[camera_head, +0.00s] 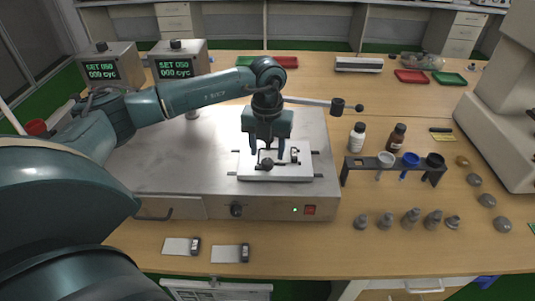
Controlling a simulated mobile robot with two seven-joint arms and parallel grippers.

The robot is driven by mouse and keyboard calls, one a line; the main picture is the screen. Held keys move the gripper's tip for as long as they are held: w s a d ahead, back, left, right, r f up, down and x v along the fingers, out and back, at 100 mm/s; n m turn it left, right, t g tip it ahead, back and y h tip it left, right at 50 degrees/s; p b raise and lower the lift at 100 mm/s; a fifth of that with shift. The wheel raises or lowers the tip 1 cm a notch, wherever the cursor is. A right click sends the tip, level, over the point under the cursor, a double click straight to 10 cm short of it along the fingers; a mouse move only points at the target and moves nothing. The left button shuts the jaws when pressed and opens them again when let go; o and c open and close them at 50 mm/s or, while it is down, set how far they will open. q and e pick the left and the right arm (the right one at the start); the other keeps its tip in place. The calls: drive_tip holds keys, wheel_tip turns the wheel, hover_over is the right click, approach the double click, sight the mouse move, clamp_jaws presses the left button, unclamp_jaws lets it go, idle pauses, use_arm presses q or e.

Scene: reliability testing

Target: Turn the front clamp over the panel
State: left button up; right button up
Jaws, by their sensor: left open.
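A white panel (290,172) lies on the top plate of a metal test machine (200,185). A dark clamp with a round knob (267,164) sits at the panel's front, and another small dark clamp part (295,154) shows at the right. My left gripper (267,152) points down over the panel, with its fingers open around the area just behind the knob. I cannot tell whether the fingers touch the clamp. The gripper hides the panel's back part. My right gripper is not in view.
A metal rod with a dark end (338,106) reaches right behind my gripper. A rack with cups (395,165), two bottles (357,137) and several grey weights (411,217) stand to the right. Two display boxes (178,60) stand behind at left. Two small cards (230,253) lie at the front.

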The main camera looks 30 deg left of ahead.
sight(267, 161)
use_arm(q)
wheel_tip(267, 161, down, 2)
drive_tip(key=shift+f, duration=0.75)
drive_tip(key=shift+c, duration=0.5)
drive_tip(key=c, duration=0.9)
drive_tip(key=shift+o, duration=0.2)
